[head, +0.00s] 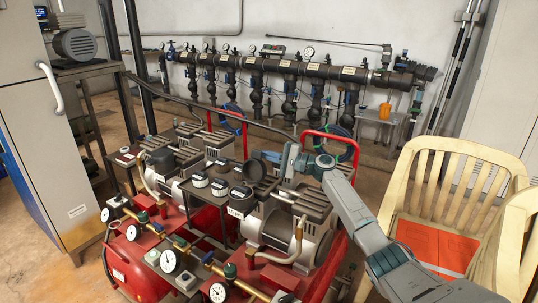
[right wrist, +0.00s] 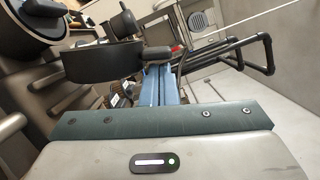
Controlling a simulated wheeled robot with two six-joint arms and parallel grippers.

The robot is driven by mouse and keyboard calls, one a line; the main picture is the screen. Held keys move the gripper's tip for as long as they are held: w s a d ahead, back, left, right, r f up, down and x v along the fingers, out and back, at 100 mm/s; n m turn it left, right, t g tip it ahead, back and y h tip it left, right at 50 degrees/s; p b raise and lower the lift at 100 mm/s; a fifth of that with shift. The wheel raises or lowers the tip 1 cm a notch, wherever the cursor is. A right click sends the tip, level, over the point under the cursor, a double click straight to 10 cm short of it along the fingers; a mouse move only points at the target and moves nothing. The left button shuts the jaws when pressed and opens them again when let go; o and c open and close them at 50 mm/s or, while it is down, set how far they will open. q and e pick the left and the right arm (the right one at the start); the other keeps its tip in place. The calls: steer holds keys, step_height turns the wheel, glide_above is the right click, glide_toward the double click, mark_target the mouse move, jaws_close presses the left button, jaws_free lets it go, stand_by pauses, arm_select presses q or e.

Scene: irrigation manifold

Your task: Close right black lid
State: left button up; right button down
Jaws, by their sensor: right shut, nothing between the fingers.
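A round black lid (head: 255,171) stands raised and tilted on the compressor unit, just above a small pot with a white label (head: 238,208). In the right wrist view a round black lid (right wrist: 100,63) shows edge-on, with a short stem pointing right. My right gripper (head: 274,157) is just right of and slightly behind the raised lid in the head view. Its blue fingers (right wrist: 151,85) are shut with nothing between them. They are close to the lid's stem; I cannot tell whether they touch it. My left gripper is not in view.
Dark-topped pots (head: 200,180) stand left of the raised lid. Red guard bars (head: 335,139) rise behind and right of my gripper. Gauges and brass pipes (head: 168,261) line the front.

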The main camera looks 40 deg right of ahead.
mark_target(253, 158)
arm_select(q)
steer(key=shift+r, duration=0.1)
arm_select(e)
steer(key=shift+s+a, duration=0.1)
steer(key=shift+a, duration=0.05)
